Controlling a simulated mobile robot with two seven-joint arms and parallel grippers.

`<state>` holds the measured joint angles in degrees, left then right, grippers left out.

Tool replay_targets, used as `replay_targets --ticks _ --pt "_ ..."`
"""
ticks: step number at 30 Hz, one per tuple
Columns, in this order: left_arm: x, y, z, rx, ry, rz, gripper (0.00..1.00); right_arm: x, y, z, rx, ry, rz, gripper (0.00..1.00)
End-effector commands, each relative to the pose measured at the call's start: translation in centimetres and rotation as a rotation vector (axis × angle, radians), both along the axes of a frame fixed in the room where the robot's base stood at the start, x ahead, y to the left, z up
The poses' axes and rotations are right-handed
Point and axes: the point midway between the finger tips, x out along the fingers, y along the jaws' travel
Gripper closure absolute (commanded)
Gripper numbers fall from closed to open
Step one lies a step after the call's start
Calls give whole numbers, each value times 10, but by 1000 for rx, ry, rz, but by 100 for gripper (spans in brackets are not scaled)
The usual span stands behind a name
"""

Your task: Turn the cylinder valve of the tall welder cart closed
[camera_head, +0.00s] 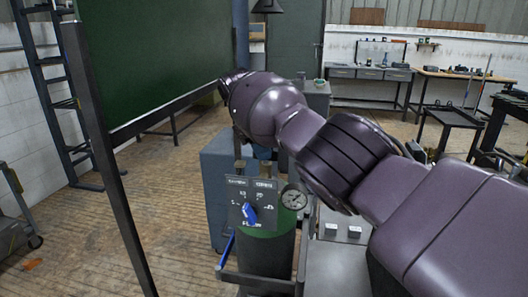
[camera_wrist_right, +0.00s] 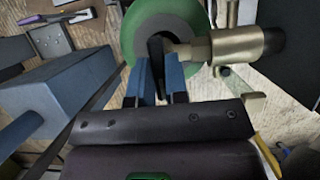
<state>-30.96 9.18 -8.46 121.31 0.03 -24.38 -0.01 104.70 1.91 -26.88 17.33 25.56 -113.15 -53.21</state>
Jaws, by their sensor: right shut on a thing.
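The welder cart carries a green gas cylinder (camera_head: 268,250); its round top shows as a green ring in the right wrist view (camera_wrist_right: 128,36). The cylinder valve (camera_wrist_right: 155,48) has a dark handle beside a brass fitting (camera_wrist_right: 198,52). My right gripper (camera_wrist_right: 160,72) is shut on the dark valve handle, with a blue finger on either side of it. In the head view my right arm crosses above the cart and hides most of the valve. My left gripper is in neither view.
A dark green screen (camera_head: 150,60) on a metal frame stands at left. Workbenches (camera_head: 370,74) line the back wall. Wooden floor shows at left.

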Motion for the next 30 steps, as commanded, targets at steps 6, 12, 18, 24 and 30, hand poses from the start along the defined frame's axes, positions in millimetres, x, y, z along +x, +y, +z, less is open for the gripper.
replay_targets --ticks 6,12,18,24,30 --pt "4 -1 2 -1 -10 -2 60 0 -1 -1 -1 2 -22 100" --pt "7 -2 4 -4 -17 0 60 0 -1 0 -1 1 -23 100" --pt "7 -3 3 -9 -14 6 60 0 -1 0 0 0 -23 73" --pt "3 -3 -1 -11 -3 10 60 0 0 0 0 0 -21 60" --pt "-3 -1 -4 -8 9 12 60 0 0 0 0 0 -21 60"
